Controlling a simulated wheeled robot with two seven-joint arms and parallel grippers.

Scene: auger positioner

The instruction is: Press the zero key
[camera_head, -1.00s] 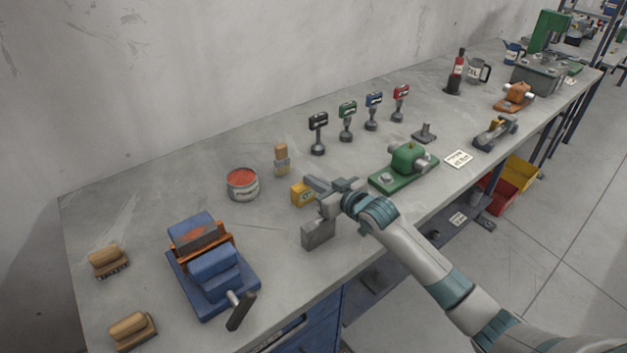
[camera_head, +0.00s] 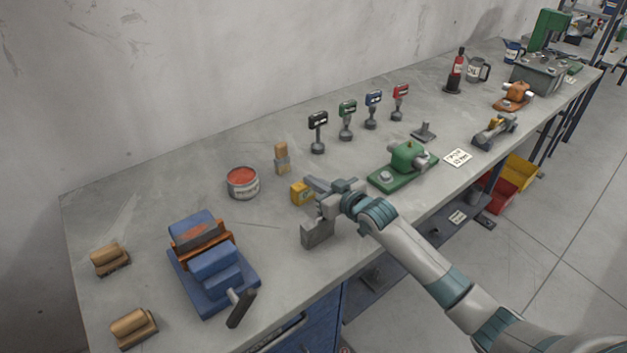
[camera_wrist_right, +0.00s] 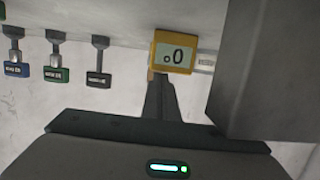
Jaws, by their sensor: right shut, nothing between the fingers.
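A small yellow box (camera_head: 299,193) with a pale display sits on the bench. I cannot make out the zero key. My left gripper is not in view.
A grey block (camera_head: 317,234) shows beside my right gripper. A red-topped can (camera_head: 243,184), a brush (camera_head: 282,160) and a blue vise (camera_head: 213,273) stand to the left. Several tagged stands, including the black one (camera_head: 318,132), are behind. A green device (camera_head: 404,166) is to the right.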

